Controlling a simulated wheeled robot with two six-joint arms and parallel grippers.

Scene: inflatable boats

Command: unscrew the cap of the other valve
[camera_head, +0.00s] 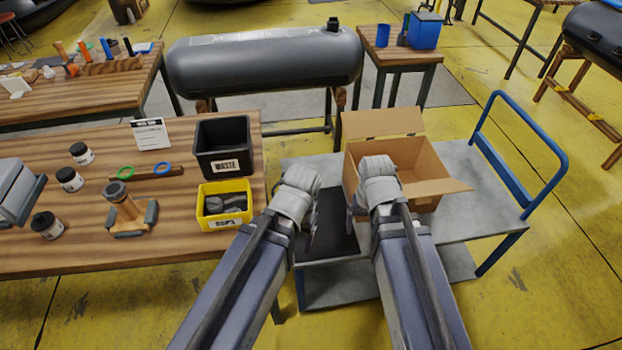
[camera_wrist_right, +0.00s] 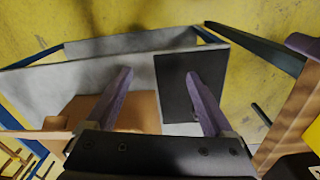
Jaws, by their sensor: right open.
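A dark grey valve (camera_head: 116,193) stands upright in a wooden holder on the left workbench, with a grey base around it. Another dark valve fitting (camera_head: 333,24) sticks up from the top right of the grey inflatable tube (camera_head: 265,62). I cannot tell at this size where the cap ends on either one. My right gripper (camera_wrist_right: 160,85) is open and empty above the cart, far from both valves. My left gripper (camera_head: 310,228) hangs beside it over the cart's left side; its fingers are mostly hidden by its wrist.
The cart (camera_head: 460,170) carries an open cardboard box (camera_head: 420,184) and a black mat (camera_head: 330,235). The workbench (camera_head: 80,245) holds a black waste bin (camera_head: 223,145), a yellow bin (camera_head: 226,187) with dark parts, several jars, green and blue rings and a sign.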

